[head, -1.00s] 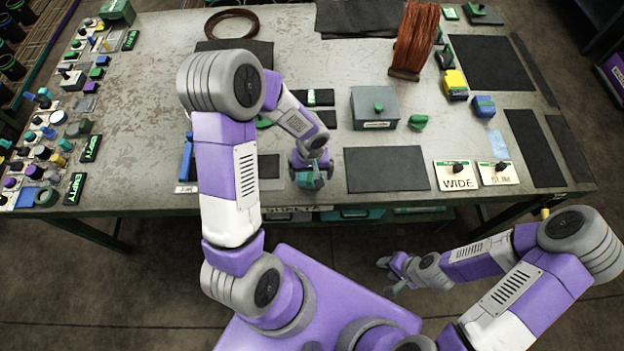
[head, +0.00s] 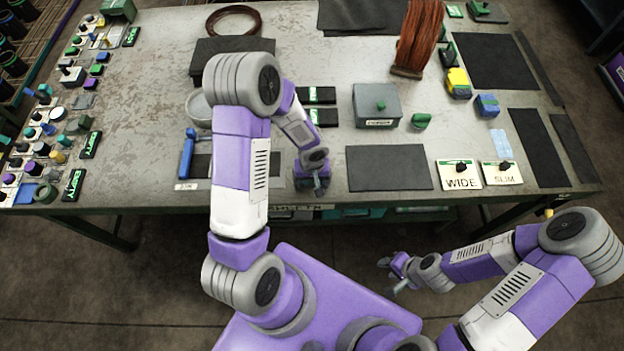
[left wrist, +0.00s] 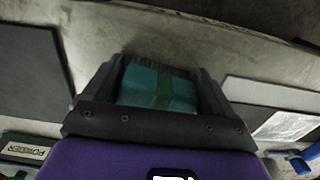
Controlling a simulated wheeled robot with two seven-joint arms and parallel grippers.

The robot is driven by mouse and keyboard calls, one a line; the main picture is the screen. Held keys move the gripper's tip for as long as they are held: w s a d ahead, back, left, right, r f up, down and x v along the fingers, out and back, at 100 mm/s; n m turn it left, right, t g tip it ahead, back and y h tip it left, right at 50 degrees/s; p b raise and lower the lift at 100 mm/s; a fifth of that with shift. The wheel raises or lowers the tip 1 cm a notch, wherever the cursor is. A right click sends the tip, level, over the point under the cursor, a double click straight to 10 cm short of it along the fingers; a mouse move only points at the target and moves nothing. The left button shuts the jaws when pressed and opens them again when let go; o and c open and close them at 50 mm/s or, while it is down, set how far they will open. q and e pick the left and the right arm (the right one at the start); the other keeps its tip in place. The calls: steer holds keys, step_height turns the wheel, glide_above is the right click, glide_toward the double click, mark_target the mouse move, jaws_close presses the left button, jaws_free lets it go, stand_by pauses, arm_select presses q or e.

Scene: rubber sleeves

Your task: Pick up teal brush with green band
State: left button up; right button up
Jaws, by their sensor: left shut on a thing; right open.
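My left gripper (head: 316,184) is low over the front part of the table, left of a dark mat. In the left wrist view, the teal brush with a green band (left wrist: 158,88) sits between the two dark fingers, which are shut on it. Its teal body and the green band across it show; in the head view the gripper mostly hides it. I cannot tell whether it touches the table. My right gripper (head: 392,275) is open and empty, off the table, in front of its front edge.
A dark mat (head: 389,168) lies right of my left gripper, with WIDE (head: 460,174) and SLIM (head: 502,173) cards beyond. A grey box (head: 377,104) and copper coil (head: 410,45) stand behind. A blue-handled tool (head: 187,155) lies left. Several small parts line the left edge.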

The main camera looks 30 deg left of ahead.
arm_select(q)
steer(key=shift+r, duration=0.15)
steer(key=shift+c, duration=0.5)
step_height(320, 180, up, 10)
steer(key=shift+f+p, duration=0.1)
steer(key=shift+p, duration=1)
steer(key=o, duration=0.5)
steer(key=shift+c, duration=1.3)
